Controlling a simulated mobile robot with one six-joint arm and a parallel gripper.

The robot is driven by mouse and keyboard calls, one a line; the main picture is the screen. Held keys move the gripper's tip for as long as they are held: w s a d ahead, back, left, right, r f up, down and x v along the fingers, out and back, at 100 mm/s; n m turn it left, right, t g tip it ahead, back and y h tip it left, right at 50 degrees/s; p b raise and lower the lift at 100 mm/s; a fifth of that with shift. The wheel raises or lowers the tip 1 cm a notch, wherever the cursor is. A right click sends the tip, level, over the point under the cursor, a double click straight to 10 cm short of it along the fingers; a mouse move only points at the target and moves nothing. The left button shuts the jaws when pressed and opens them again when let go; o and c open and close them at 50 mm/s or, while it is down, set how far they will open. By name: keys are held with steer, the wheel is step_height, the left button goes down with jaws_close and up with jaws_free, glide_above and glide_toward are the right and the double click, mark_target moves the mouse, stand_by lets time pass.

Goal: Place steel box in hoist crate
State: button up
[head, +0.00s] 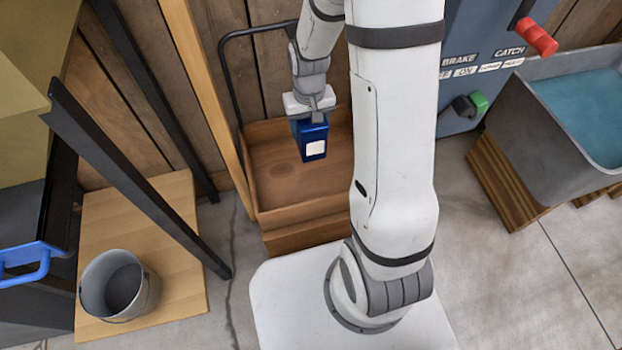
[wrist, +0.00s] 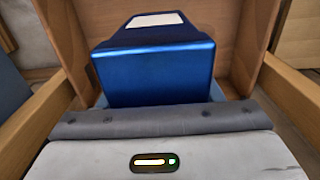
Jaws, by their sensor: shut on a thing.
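A blue metallic box (head: 313,140) with a pale label hangs below my gripper (head: 310,112) in the head view. I take it to be the steel box. My gripper is shut on it. The wooden hoist crate (head: 285,215) is under and around it, with a dark bent handle frame behind. The box is over the crate's inside; I cannot tell whether it touches the floor. In the wrist view the blue box (wrist: 155,70) fills the middle, with crate walls (wrist: 285,110) on both sides. The fingertips are hidden there.
A grey bucket (head: 118,285) stands on a wooden board (head: 180,225) at left, beside a slanted black beam (head: 140,185). A blue-grey panel with brake and catch labels (head: 480,60) and a grey tank (head: 545,130) of teal liquid stand at right.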

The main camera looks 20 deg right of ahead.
steer(key=shift+s+f+b, duration=0.2)
steer(key=shift+f+b, duration=0.25)
steer(key=shift+f, duration=0.5)
step_height(320, 180, down, 10)
steer(key=b, duration=0.3)
steer(key=shift+r+b, duration=0.25)
steer(key=shift+b, duration=0.05)
steer(key=shift+f, duration=0.15)
steer(key=shift+f, duration=0.1)
steer(key=o, duration=1.4)
